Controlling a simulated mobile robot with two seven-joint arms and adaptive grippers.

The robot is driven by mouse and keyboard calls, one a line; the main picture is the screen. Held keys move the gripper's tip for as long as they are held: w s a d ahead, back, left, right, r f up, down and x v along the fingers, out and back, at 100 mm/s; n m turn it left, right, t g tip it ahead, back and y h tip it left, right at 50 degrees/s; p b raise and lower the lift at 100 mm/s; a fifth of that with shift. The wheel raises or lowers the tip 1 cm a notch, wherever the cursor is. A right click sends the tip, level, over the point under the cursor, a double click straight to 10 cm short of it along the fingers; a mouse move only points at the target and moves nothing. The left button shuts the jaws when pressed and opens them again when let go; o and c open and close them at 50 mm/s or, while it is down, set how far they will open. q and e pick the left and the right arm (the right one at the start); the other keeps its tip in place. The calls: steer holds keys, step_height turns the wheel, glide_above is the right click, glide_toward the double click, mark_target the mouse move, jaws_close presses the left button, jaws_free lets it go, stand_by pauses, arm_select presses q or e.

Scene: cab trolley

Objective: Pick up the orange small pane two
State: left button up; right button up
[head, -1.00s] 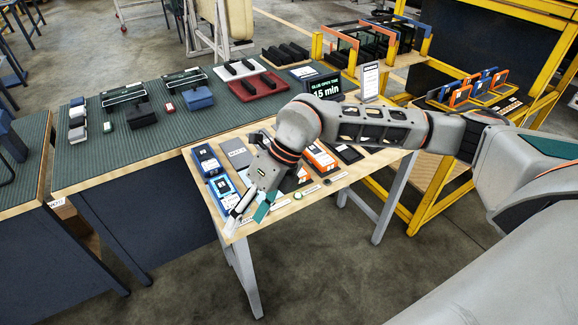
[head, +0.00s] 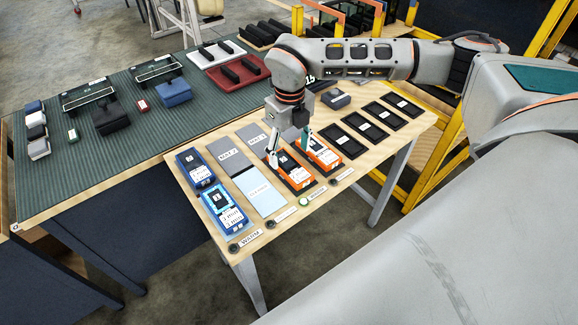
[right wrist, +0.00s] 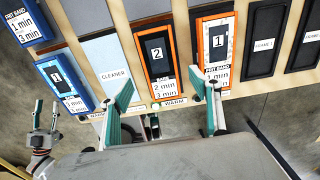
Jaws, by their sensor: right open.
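The orange small pane two (head: 293,172) lies flat in a dark tray on the wooden table. Its black label reads 2 in the right wrist view (right wrist: 157,62). Orange pane one (head: 322,157) lies just right of it. My right gripper (head: 290,148) points down over the orange panes, open and empty. In the right wrist view its fingers (right wrist: 167,100) are spread, near the front end of pane two; I cannot tell the exact height. My left gripper (right wrist: 46,118) shows small at the lower left of the right wrist view, its fingers apart.
Blue panes (head: 224,208) and a light cleaner pad (head: 262,190) lie left of the orange panes. Empty black frame trays (head: 365,127) lie to the right. Round buttons with labels (head: 304,202) line the front edge. A green-topped bench (head: 150,135) stands at the left.

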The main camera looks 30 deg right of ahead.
mark_target(290, 165)
step_height(290, 165, down, 5)
steer(key=shift+w+d+r, duration=0.1)
steer(key=c, duration=1.3)
steer(key=shift+r, duration=0.1)
